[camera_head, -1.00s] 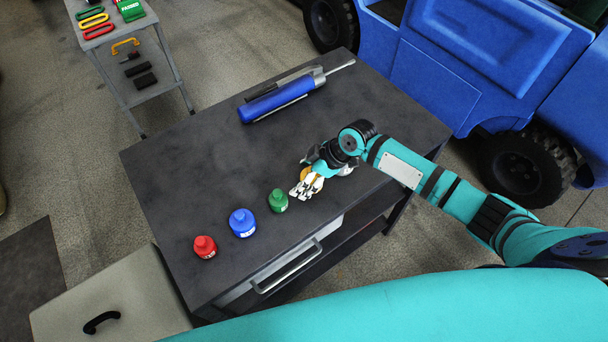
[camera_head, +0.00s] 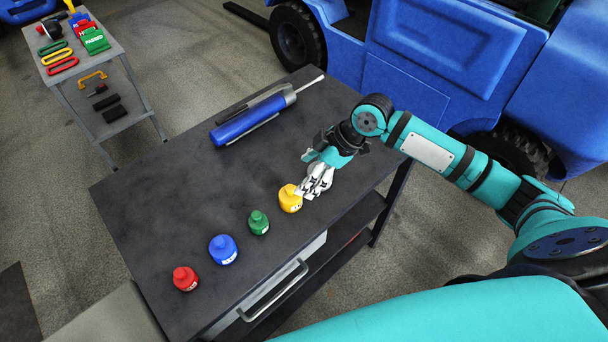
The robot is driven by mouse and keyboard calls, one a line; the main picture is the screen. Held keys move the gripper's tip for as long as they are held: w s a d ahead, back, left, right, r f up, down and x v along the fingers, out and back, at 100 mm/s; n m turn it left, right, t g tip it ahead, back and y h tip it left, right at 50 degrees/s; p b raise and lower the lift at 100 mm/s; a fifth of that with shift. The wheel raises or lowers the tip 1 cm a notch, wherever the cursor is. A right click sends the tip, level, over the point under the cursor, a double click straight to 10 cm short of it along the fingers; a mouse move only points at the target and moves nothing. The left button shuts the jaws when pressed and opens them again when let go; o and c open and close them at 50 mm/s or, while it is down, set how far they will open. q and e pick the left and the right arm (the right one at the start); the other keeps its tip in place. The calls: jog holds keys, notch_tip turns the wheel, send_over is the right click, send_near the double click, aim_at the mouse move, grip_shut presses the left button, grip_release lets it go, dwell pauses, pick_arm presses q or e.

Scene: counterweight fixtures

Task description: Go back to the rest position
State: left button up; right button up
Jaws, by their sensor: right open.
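My right gripper (camera_head: 318,183) is open over the right part of the dark table, with its arm coming in from the right. Its fingers are close beside a yellow counterweight (camera_head: 290,199); whether they touch it I cannot tell. The yellow piece stands upright at the right end of a row. A green counterweight (camera_head: 258,223), a blue one (camera_head: 223,250) and a red one (camera_head: 185,279) stand to its left, all upright. My left gripper is not in view.
The dark table (camera_head: 160,190) has a blue cylindrical tool (camera_head: 246,122) at its back and a drawer handle (camera_head: 272,292) at its front. A grey cart (camera_head: 120,75) with coloured items stands at back left. A blue vehicle (camera_head: 430,60) is behind. The table's left part is bare.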

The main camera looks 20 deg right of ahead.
dwell(0.3)
jog(key=shift+m, duration=0.4)
jog(key=s+a+f, duration=0.1)
jog(key=s, duration=0.1)
jog(key=s+a+f, duration=0.3)
jog(key=a, duration=0.1)
jog(key=shift+s+f, duration=0.15)
jog(key=shift+s, duration=0.25)
jog(key=s+d+f+m+h, duration=0.1)
jog(key=s+d+m+h, duration=0.2)
jog(key=s+m, duration=0.35)
jog(key=s+d+f+m+h, duration=0.1)
jog(key=s+d+m+h, duration=0.25)
jog(key=s, duration=0.65)
notch_tip(320, 180, down, 31)
jog(key=s+b, duration=0.2)
jog(key=s+d+f+g+b, duration=0.1)
jog(key=s+d+f, duration=0.1)
jog(key=s+f, duration=1.3)
jog(key=shift+d+g+b, duration=0.25)
jog(key=shift+g+b, duration=0.05)
jog(key=shift+y, duration=0.25)
